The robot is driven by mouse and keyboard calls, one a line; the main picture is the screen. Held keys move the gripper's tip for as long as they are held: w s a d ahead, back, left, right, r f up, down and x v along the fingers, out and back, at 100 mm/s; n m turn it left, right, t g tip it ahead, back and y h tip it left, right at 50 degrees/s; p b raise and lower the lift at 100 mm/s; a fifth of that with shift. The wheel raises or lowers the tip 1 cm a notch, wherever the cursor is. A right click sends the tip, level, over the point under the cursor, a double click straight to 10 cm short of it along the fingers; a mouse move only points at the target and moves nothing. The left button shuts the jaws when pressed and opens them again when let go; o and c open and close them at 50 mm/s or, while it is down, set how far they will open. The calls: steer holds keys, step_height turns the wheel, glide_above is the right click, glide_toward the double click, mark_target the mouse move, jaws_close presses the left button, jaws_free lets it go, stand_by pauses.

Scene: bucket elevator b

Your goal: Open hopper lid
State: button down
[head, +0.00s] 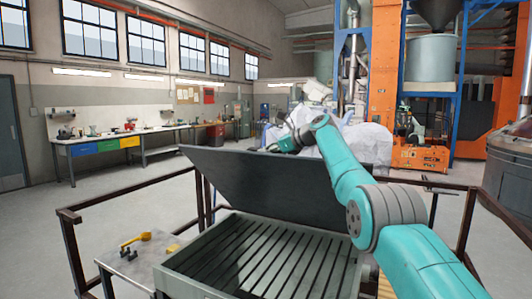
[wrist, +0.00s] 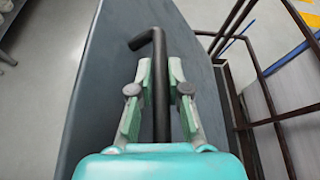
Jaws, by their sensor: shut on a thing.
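The hopper lid (head: 270,183) is a dark grey plate, raised and tilted up at the back of the hopper (head: 205,280). The hopper's slatted grate shows below it. In the wrist view the lid (wrist: 95,100) fills the middle, with a dark bent bar handle (wrist: 158,60) on it. My gripper (wrist: 159,80) has its two fingers on either side of the handle and is shut on it. In the head view my gripper (head: 280,146) is small, at the lid's top edge, its fingers partly hidden.
A dark railing (head: 70,215) surrounds the hopper. A workbench (head: 150,137) lines the left wall. White bulk bags (head: 365,145) stand behind the lid.

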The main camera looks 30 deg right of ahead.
steer(key=shift+d, duration=0.15)
steer(key=c, duration=1.1)
jaws_free()
steer(key=shift+c, duration=0.2)
steer(key=shift+s, duration=0.1)
steer(key=v, duration=1.2)
